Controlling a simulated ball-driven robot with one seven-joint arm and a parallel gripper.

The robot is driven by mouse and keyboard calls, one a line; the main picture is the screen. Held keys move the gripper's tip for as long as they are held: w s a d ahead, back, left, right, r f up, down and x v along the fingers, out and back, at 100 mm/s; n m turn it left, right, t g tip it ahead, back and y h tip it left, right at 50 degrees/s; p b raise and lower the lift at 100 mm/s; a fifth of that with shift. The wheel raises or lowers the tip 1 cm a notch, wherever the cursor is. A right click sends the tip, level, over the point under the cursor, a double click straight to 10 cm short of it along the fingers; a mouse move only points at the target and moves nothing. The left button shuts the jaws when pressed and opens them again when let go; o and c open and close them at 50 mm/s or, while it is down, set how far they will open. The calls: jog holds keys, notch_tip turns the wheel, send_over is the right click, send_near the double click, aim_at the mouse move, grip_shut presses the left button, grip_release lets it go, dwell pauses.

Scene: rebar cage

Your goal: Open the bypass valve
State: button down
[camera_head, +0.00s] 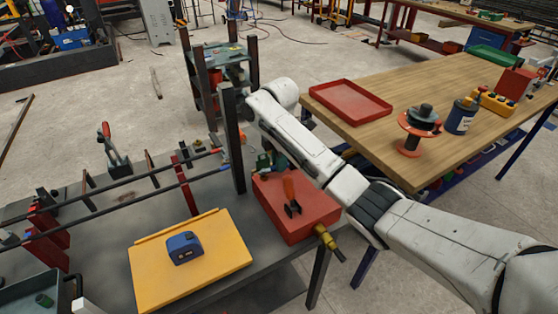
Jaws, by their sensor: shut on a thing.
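I cannot pick out the bypass valve with certainty. A red box (310,222) stands at the right end of the grey bench. A lever with an orange handle and black base (290,196) sits on its top. A yellow fitting with a dark end (328,238) sticks out of its right front corner. A small green part (270,161) shows just behind the box, partly covered by my arm. My white arm reaches from the lower right across the box's back edge.
A dark upright post (232,140) stands close left of my arm. Long rebars (110,185) cross the bench to the left. A yellow board (222,262) holds a blue device (184,247). A wooden table (455,95) with a red tray (350,102) and orange spool (408,148) stands right.

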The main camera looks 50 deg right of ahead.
jog(key=shift+w+n, duration=0.25)
jog(key=shift+n, duration=0.35)
jog(key=c, duration=1)
grip_release()
jog(key=shift+c, duration=0.2)
jog(key=shift+r, duration=0.1)
notch_tip(320, 180, up, 11)
jog(key=p, duration=0.4)
jog(key=shift+f, duration=0.2)
